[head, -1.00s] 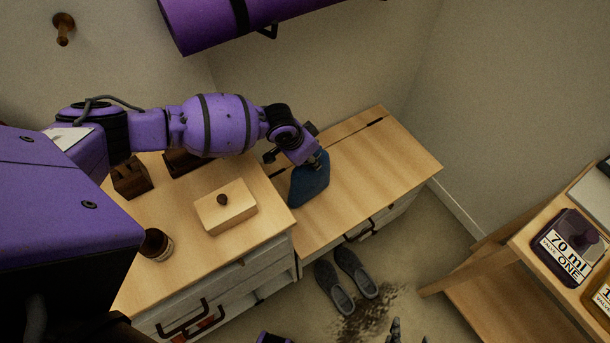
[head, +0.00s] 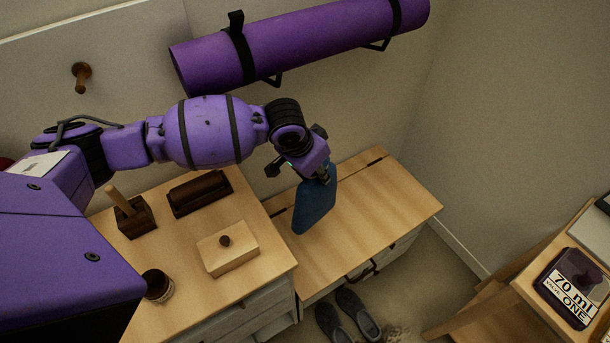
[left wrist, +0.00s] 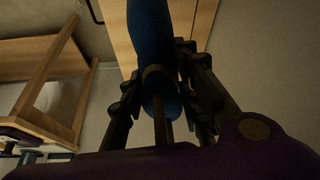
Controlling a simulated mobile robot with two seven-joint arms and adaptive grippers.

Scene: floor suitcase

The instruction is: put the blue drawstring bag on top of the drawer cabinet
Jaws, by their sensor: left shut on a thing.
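The blue drawstring bag (head: 315,206) hangs from my left gripper (head: 303,172), which is shut on its upper end. In the head view the bag shows in front of the wooden-topped chest at the right (head: 385,205); how far it is above the top is hard to tell. In the left wrist view the dark fingers (left wrist: 165,95) close around the gathered neck of the bag (left wrist: 150,30). The drawer cabinet (head: 190,245), with a light wooden top, stands left of the bag, under my left arm. My right gripper is out of view.
On the cabinet are a lidded wooden box (head: 228,250), a dark jar (head: 158,285), a dark block with a handle (head: 133,215) and a dark tray (head: 200,193). A purple roll (head: 300,42) hangs on the wall. Grey shoes (head: 345,315) lie on the floor.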

